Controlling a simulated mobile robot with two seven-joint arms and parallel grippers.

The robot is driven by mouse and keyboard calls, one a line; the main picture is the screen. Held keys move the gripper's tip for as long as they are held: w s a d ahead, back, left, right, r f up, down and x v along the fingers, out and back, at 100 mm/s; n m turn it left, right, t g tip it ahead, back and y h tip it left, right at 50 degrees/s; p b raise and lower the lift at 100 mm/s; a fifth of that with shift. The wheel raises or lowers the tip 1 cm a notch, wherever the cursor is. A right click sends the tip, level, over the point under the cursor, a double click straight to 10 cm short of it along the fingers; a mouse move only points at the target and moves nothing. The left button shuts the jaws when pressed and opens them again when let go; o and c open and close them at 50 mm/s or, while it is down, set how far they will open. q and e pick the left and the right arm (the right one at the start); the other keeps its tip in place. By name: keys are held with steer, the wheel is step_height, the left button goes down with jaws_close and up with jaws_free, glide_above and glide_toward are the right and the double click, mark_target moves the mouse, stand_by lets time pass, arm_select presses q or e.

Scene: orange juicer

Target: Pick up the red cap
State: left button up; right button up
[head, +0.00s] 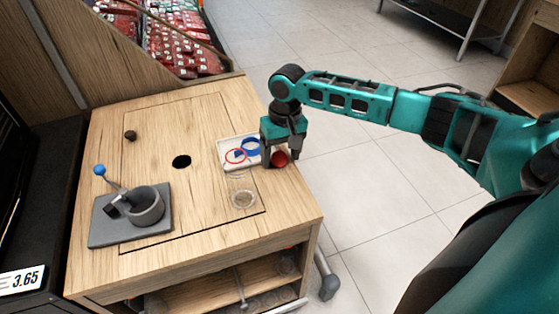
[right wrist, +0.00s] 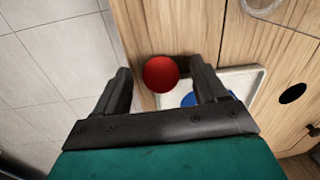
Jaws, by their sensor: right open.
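The red cap (head: 280,158) is at the right edge of the wooden table, beside the white tray. In the right wrist view the red cap (right wrist: 161,74) shows as a round red shape ahead of the fingers. My right gripper (head: 279,155) is over it, with the teal arm coming from the right. In the right wrist view my right gripper (right wrist: 160,80) is open, with a finger on each side of the cap. I cannot tell whether the fingers touch it. My left gripper is not in view.
The white tray (head: 226,155) holds a blue ring (head: 250,147) and a red ring (head: 235,156). A clear cup (head: 243,199) stands in front. A grey juicer (head: 147,207) with a blue-knobbed lever is at left. A dark hole (head: 181,162) is in the tabletop. Open floor lies to the right.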

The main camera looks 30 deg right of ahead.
steer(key=shift+f, duration=0.1)
steer(key=shift+c, duration=0.4)
steer(key=c, duration=1.1)
